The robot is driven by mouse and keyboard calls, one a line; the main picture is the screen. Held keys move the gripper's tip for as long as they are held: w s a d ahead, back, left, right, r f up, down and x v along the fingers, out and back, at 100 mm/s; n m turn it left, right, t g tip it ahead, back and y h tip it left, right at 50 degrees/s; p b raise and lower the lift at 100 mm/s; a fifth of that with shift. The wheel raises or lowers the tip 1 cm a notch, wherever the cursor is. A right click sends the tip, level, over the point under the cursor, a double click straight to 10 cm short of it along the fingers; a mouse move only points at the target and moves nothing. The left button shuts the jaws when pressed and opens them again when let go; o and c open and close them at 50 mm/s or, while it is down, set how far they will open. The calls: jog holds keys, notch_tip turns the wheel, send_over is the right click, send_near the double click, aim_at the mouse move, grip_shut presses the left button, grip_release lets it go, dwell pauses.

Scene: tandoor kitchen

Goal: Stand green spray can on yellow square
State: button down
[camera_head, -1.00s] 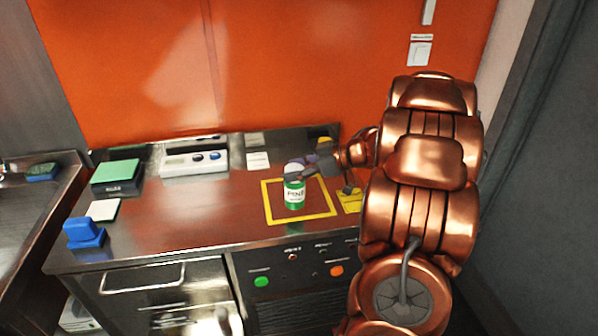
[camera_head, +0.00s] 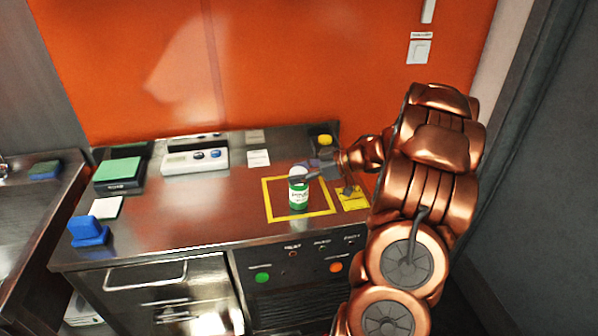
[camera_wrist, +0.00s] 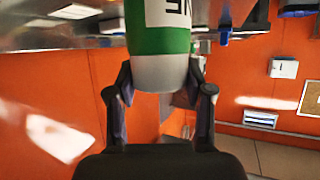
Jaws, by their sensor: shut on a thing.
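The green spray can (camera_head: 298,194), with a white label and a pale top, is upright within the yellow square outline (camera_head: 268,206) on the steel counter. Whether its base touches the counter is hard to tell. My gripper (camera_head: 309,177) reaches in from the right and is shut on the can near its top. In the wrist view the can (camera_wrist: 160,40) sits between the two fingers of my gripper (camera_wrist: 160,88), its pale end towards the camera.
A yellow pad (camera_head: 353,198) lies just right of the square. A white device (camera_head: 194,161), a green-topped box (camera_head: 118,172), a white card (camera_head: 107,208) and a blue block (camera_head: 88,231) are to the left. The counter between is clear. An orange wall (camera_head: 250,70) stands behind.

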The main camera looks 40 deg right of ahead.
jog(key=shift+f, duration=0.15)
jog(key=shift+c, duration=2.3)
grip_release()
jog(key=b+v, duration=0.2)
jog(key=v, duration=1)
jog(key=shift+b, duration=0.4)
